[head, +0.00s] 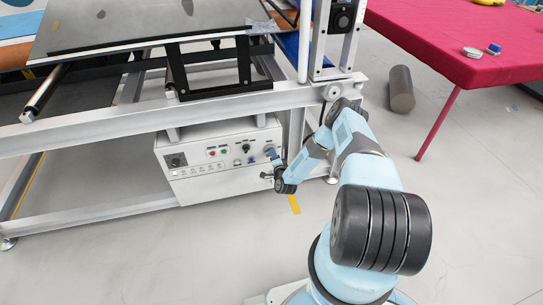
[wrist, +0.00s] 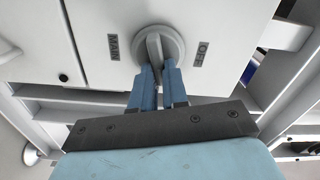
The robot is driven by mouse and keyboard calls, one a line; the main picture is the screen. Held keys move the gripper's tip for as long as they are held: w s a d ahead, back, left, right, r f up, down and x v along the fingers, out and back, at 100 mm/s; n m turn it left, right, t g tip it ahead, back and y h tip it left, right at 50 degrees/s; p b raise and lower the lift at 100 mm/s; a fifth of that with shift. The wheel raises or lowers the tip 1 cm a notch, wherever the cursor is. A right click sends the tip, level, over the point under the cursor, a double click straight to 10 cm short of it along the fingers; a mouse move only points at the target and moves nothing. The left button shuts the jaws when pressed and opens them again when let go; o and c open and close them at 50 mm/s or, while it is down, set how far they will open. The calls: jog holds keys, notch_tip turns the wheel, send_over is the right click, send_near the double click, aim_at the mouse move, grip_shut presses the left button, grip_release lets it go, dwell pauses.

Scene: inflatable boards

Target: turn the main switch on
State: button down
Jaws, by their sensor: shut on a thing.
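The main switch (wrist: 172,38) is a round grey rotary knob on a white panel, with a raised grip bar. In the wrist view the label MAIN is on its left and OFF on its right. The bar looks roughly upright in that view. My gripper (wrist: 158,72) has its two blue fingers shut on the bar, one on each side. In the head view my gripper (head: 271,153) is at the right end of the white control box (head: 215,185), and it mostly hides the switch there.
The control box has several other knobs and coloured buttons (head: 217,152). It sits under a grey metal frame (head: 100,132) whose beams and post are close to my arm. Floor between is clear.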

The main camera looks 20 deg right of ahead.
jog(key=shift+s+d+f+m, duration=0.1)
jog(key=shift+f+m, duration=0.05)
jog(key=shift+m, duration=0.65)
jog(key=shift+d+f+m, duration=0.1)
jog(key=shift+f+m, duration=0.05)
jog(key=shift+m, duration=0.65)
jog(key=shift+f, duration=0.1)
jog(key=c, duration=1.1)
grip_release()
jog(key=shift+c, duration=0.2)
jog(key=s, duration=1.3)
jog(key=shift+s, duration=0.35)
